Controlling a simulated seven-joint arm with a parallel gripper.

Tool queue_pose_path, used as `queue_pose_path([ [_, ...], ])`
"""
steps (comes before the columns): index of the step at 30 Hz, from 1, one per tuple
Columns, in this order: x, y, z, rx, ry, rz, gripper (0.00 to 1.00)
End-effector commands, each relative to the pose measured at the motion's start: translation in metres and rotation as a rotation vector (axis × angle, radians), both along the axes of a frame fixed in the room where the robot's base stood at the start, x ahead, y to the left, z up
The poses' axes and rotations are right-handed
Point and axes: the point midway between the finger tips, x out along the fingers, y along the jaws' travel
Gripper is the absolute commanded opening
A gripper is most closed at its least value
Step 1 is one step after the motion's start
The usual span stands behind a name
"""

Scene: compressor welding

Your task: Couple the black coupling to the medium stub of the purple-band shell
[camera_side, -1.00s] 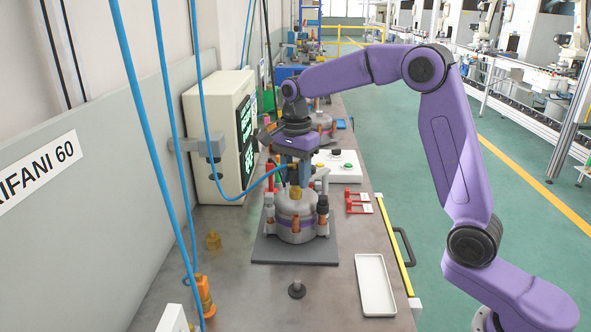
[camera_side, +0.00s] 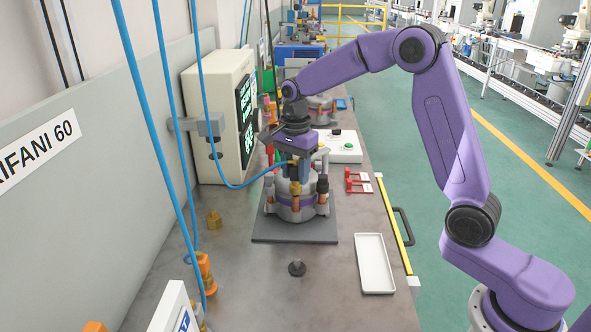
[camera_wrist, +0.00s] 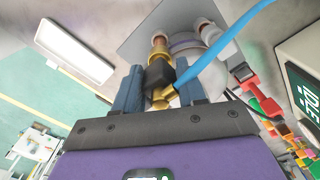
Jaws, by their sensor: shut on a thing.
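The purple-band shell (camera_side: 297,212) stands upright on a dark grey plate (camera_side: 275,236), with several stubs and posts around its top. My gripper (camera_side: 296,172) is directly over it, pointing down. In the wrist view my gripper (camera_wrist: 160,92) is shut on the black coupling (camera_wrist: 159,73), a dark block between the two blue-grey fingers. A brass elbow on the coupling joins the blue hose (camera_wrist: 226,38). A brass-coloured stub (camera_wrist: 158,46) lines up just beyond the coupling. I cannot tell whether the coupling is seated on it. The fingers hide part of the joint.
A white tray (camera_side: 374,262), red clips (camera_side: 357,182) and a white button box (camera_side: 340,147) lie to the right. Another shell (camera_side: 321,108) stands behind. The hose hangs at left.

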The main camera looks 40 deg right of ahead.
Motion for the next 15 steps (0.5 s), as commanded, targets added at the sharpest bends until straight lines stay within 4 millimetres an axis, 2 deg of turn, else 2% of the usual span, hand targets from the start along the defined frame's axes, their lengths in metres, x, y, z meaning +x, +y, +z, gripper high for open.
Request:
queue_pose_path([
  [15, 0.0, 0.0, -0.012, 0.0, 0.0, 0.0, 0.0],
])
